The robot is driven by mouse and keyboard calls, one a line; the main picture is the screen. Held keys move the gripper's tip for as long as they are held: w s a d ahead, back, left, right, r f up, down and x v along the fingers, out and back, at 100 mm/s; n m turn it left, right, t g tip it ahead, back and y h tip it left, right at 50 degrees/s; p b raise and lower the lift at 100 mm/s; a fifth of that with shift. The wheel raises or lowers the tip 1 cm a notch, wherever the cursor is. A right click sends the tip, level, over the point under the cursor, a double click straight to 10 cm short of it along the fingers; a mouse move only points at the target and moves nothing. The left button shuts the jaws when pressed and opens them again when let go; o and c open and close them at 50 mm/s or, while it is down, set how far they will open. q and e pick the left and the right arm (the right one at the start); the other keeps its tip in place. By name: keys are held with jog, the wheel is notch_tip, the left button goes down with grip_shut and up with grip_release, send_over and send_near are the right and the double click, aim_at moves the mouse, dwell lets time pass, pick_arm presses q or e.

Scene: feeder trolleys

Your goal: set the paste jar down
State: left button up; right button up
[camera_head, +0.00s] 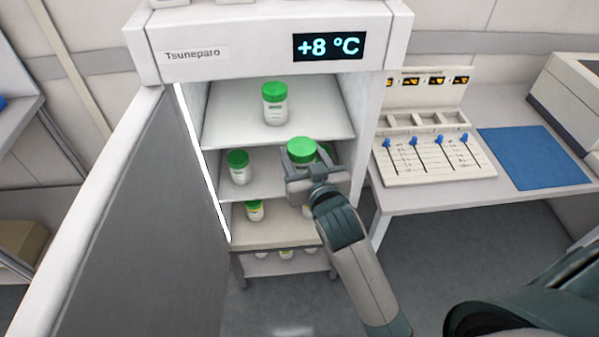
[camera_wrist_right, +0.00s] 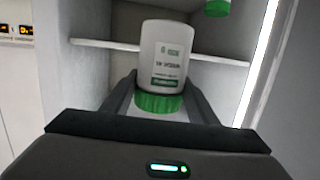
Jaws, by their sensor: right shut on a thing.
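My right gripper (camera_head: 310,176) reaches into the open fridge and is shut on a white paste jar with a green lid (camera_head: 302,150). The jar is at the height of the middle shelf (camera_head: 268,187). In the right wrist view, which looks upside down, the jar (camera_wrist_right: 165,58) sits between the two fingers (camera_wrist_right: 160,100), gripped near its lid. I cannot tell whether its base touches the shelf. Another green-lidded jar (camera_head: 238,167) stands to the left on the same shelf. My left gripper is not in view.
One jar (camera_head: 275,103) stands on the top shelf, others below, including one with a green lid (camera_head: 254,210). The fridge door (camera_head: 110,225) stands open on the left. The fridge display (camera_head: 328,46) reads +8 °C. A bench with a slider panel (camera_head: 430,160) and blue mat (camera_head: 533,157) is right.

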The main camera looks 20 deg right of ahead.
jog(key=shift+n+y, duration=0.6)
jog(key=shift+y, duration=0.1)
jog(key=s+r, duration=0.1)
jog(key=s+a+r, duration=0.1)
jog(key=r, duration=0.1)
jog(key=s+r, duration=0.1)
jog(key=r, duration=0.1)
jog(key=shift+s+a+r, duration=0.2)
jog(key=shift+a+r, duration=0.05)
jog(key=shift+a, duration=0.15)
jog(key=shift+d, duration=0.15)
